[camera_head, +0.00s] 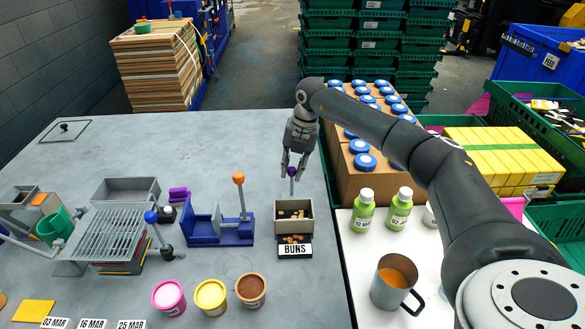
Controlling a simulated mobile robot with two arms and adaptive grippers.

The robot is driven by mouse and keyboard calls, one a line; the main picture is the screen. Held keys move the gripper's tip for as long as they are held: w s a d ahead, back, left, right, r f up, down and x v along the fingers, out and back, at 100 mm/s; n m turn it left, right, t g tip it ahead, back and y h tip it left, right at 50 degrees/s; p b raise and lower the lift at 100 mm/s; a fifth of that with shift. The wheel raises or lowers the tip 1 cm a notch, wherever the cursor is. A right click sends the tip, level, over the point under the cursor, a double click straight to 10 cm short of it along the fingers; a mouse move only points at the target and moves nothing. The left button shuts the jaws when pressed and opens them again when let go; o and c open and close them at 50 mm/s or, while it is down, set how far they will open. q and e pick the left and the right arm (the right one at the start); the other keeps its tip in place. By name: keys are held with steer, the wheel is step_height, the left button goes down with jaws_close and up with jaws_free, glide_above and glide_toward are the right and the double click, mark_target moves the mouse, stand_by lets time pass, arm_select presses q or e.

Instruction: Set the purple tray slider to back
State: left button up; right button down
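The purple slider knob (291,171) tops a thin grey post behind the small beige tray (309,228) labelled BUNS. The tray has two compartments holding small brown pieces. My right gripper (294,165) points down over the knob, its fingers spread to either side of it. The knob shows between the fingertips; I cannot tell whether they touch it. My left gripper is not in view.
A blue holder (220,233) with an orange-topped lever stands left of the tray. Three tubs (211,297) stand in front. Cardboard boxes (347,185), two green bottles (363,212) and a mug (391,282) are at right. The table behind the tray is clear.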

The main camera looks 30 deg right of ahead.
steer(key=c, duration=1.5)
jaws_free()
steer(key=shift+w+d+r, duration=0.15)
steer(key=shift+w+r, duration=0.05)
steer(key=shift+r, duration=0.1)
steer(key=o, duration=0.3)
steer(key=shift+f, duration=0.15)
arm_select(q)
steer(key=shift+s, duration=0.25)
arm_select(e)
step_height(320, 180, up, 12)
steer(key=s+d, duration=0.1)
steer(key=shift+s+d, duration=0.35)
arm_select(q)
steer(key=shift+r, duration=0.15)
